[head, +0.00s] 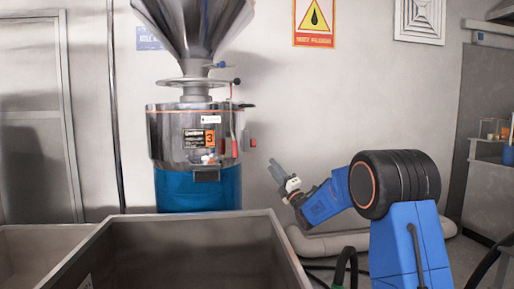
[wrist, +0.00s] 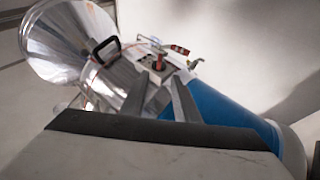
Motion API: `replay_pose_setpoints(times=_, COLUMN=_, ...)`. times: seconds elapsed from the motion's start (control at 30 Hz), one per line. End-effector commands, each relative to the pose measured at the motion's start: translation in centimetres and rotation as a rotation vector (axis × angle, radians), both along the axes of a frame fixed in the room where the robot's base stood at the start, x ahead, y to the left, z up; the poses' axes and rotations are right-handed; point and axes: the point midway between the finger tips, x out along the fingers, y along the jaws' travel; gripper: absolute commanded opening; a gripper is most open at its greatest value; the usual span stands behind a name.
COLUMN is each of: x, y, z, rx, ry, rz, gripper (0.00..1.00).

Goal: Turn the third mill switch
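The mill (head: 195,135) marked with an orange 3 has a steel upper body, a funnel hopper on top and a blue lower part. A small red switch (head: 252,143) sticks out at its right side. In the wrist view a red knob, apparently this switch (wrist: 158,63), stands on a pale box on the mill (wrist: 225,105). My gripper (head: 273,168) is right of and below the switch, apart from it in the head view. In the wrist view my gripper (wrist: 158,80) has its two fingers spread, with the red knob beyond and between their tips. Nothing is held.
A large grey bin (head: 185,228) stands in the foreground before the mill. A red-handled lever (head: 233,140) is on the mill's front right. A pale pipe (head: 330,243) runs low along the wall behind my arm.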

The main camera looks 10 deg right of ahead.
Motion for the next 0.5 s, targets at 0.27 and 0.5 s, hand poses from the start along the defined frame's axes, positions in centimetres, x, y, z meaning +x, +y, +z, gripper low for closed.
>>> replay_pose_setpoints(times=0.27, x=3.7, y=2.0, z=2.7, rx=0.001, ry=-0.001, rz=0.002, gripper=0.28)
replay_pose_setpoints(times=0.5, x=6.9, y=3.6, z=5.0, rx=0.001, ry=0.000, rz=0.001, gripper=0.28)
